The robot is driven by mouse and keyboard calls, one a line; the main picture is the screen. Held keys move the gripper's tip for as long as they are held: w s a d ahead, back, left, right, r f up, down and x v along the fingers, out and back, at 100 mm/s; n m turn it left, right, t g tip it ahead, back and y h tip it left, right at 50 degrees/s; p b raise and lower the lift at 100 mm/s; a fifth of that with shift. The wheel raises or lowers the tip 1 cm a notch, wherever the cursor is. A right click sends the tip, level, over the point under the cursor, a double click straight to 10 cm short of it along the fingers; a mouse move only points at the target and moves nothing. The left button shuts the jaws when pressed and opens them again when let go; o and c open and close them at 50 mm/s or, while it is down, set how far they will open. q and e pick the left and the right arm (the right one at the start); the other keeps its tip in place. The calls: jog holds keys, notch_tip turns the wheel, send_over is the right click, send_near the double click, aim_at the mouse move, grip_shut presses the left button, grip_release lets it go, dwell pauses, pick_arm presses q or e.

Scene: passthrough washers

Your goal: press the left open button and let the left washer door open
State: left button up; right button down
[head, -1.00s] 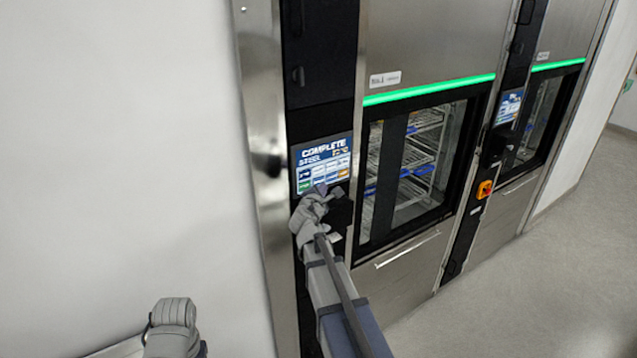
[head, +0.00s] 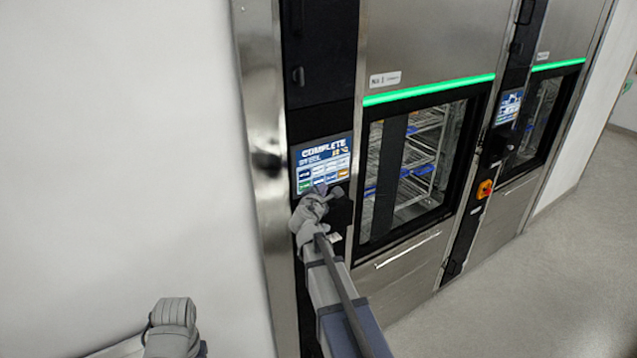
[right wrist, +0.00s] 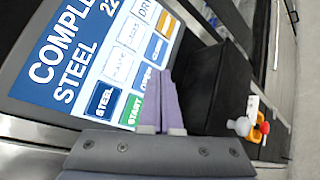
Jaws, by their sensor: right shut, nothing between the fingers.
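The left washer's screen (head: 322,163) shows COMPLETE above rows of coloured buttons. My right gripper (head: 322,188) is shut and empty, with its fingertips at the screen's lower edge. In the right wrist view the fingers (right wrist: 166,86) lie over the lower button row, beside the green START button (right wrist: 131,111) and a partly covered blue button (right wrist: 151,78) whose label looks like OPEN. I cannot tell whether the tips touch the screen. The left washer door (head: 412,168) is closed, with wire racks behind its glass.
A second washer (head: 540,110) with its own screen (head: 508,106) stands to the right. An orange-and-yellow switch (head: 484,189) sits between the washers. A white wall (head: 120,150) fills the left. The grey floor (head: 540,290) at right is clear.

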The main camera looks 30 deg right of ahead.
jog(key=shift+w, duration=0.15)
jog(key=shift+w, duration=0.25)
